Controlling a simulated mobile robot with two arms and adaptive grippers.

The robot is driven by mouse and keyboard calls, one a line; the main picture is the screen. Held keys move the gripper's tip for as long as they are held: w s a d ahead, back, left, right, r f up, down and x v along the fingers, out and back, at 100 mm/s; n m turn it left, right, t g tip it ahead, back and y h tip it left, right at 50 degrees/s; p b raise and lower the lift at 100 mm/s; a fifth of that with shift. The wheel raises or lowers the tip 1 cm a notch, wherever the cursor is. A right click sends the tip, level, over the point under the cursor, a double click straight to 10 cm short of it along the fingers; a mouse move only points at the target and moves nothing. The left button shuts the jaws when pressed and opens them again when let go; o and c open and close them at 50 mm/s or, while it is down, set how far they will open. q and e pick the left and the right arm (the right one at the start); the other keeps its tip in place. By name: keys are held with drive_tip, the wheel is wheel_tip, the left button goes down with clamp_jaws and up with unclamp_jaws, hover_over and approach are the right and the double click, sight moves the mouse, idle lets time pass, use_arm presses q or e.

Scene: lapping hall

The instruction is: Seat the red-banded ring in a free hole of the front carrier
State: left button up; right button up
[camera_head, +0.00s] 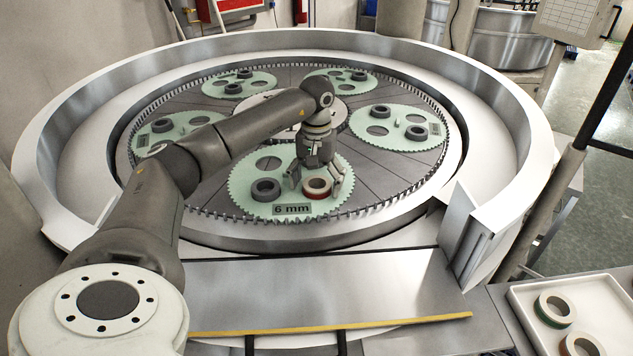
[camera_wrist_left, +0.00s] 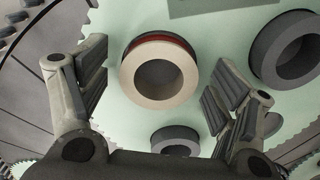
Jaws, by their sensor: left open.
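The red-banded ring (camera_head: 318,188) is pale on top with a red band round its side. It sits on the right front part of the green toothed front carrier (camera_head: 245,205), which bears a "6 mm" label. In the left wrist view the ring (camera_wrist_left: 160,72) lies between the spread fingers, with a gap on either side; its hole and how deep it sits are hidden. My left gripper (camera_head: 317,176) is open above and around it. A dark ring (camera_head: 266,189) sits to its left, and an empty hole (camera_head: 268,163) shows behind that. My right gripper is out of view.
Another dark ring (camera_wrist_left: 175,142) shows near the gripper's base in the wrist view. Several other carriers with dark rings lie round the plate. A white tray (camera_head: 525,300) at right holds a green-banded ring (camera_head: 555,311).

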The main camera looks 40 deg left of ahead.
use_arm(q)
drive_tip(key=shift+r, duration=0.1)
drive_tip(key=shift+w+r, duration=0.1)
drive_tip(key=shift+r, duration=0.2)
wheel_tip(320, 180, up, 11)
drive_tip(key=b, duration=0.2)
drive_tip(key=shift+r, duration=0.15)
idle(0.5)
